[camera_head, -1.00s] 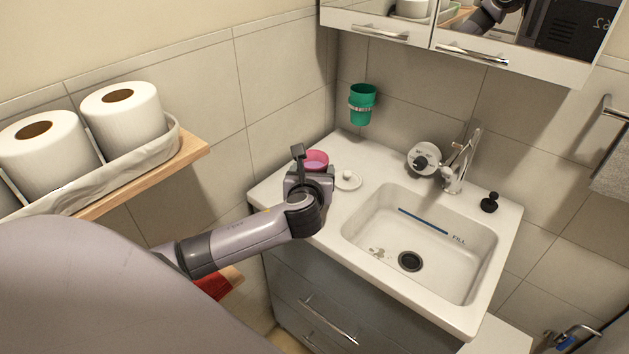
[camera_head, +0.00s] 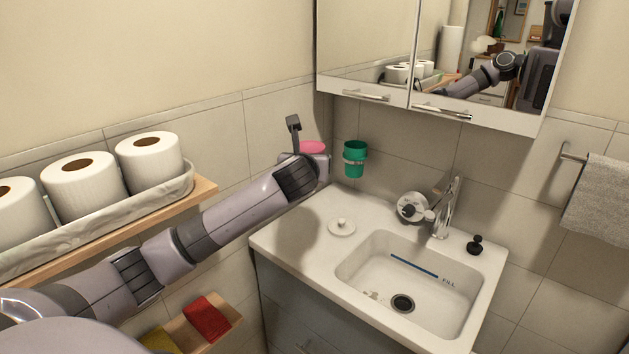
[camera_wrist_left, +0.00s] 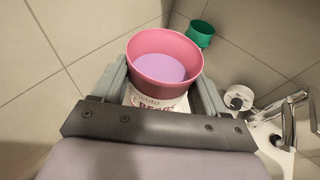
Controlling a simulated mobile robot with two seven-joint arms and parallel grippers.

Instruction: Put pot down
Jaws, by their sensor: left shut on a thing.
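A pink pot (camera_head: 312,147) with a lilac inside is held up above the counter, at the wall corner left of the green cup. In the left wrist view the pot (camera_wrist_left: 166,64) sits between the two fingers of my left gripper (camera_wrist_left: 160,92), which is shut on it. In the head view my left gripper (camera_head: 308,165) hides most of the pot. The white counter (camera_head: 295,230) lies below, with clear surface at its left end. My right gripper is not in view.
A small white lid with a knob (camera_head: 342,227) lies on the counter. The sink (camera_head: 385,275), tap (camera_head: 446,208) and black stopper (camera_head: 475,245) are to its right. A green cup (camera_head: 355,160) hangs on the wall under the mirror cabinet (camera_head: 370,50). A shelf (camera_head: 203,190) holds paper rolls.

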